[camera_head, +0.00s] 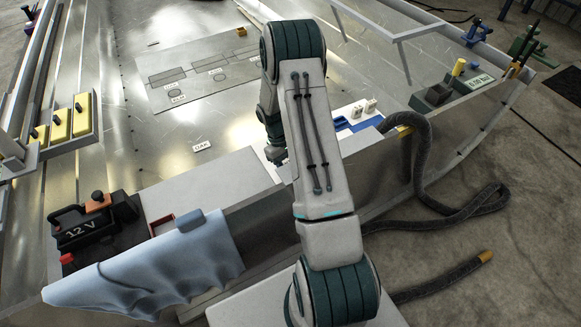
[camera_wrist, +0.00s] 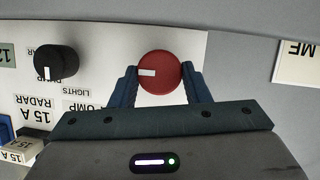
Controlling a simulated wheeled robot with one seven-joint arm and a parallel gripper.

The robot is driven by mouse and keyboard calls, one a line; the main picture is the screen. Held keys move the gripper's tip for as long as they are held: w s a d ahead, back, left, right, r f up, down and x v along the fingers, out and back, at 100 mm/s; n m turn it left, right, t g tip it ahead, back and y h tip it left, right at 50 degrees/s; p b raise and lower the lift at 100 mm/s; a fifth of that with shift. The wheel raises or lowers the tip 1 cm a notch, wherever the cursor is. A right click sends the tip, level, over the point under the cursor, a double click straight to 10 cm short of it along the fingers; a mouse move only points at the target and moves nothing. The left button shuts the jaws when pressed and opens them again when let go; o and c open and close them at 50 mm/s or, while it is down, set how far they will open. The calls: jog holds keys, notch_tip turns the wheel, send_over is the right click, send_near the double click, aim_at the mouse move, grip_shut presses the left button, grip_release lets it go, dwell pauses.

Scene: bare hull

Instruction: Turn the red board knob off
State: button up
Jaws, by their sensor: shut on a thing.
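The red board knob (camera_wrist: 161,73) shows in the wrist view, round with a white pointer mark on its left side. My gripper (camera_wrist: 160,88) has one finger on each side of the knob and is shut on it. The knob sits on a white labelled panel (camera_wrist: 108,83). In the head view my arm hides the knob and my fingertips.
A black knob (camera_wrist: 56,63) is left of the red one in the wrist view, near fuse labels and a blue fuse holder (camera_wrist: 5,131). In the head view, a 12 V battery (camera_head: 85,229), a blue cloth (camera_head: 150,272) and a grey hose (camera_head: 425,150) lie around my arm.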

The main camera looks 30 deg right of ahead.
jog(key=shift+s+a+n+t+h, duration=0.1)
jog(key=shift+n+t+h, duration=0.3)
jog(key=shift+n, duration=1)
jog(key=shift+a+n+t+h, duration=0.1)
jog(key=shift+n+h, duration=0.5)
jog(key=shift+n, duration=0.8)
jog(key=o, duration=1)
jog(key=shift+c, duration=0.2)
jog(key=shift+r, duration=0.1)
jog(key=p+v, duration=0.1)
jog(key=v, duration=1.2)
jog(key=shift+r, duration=0.35)
jog(key=shift+a, duration=0.1)
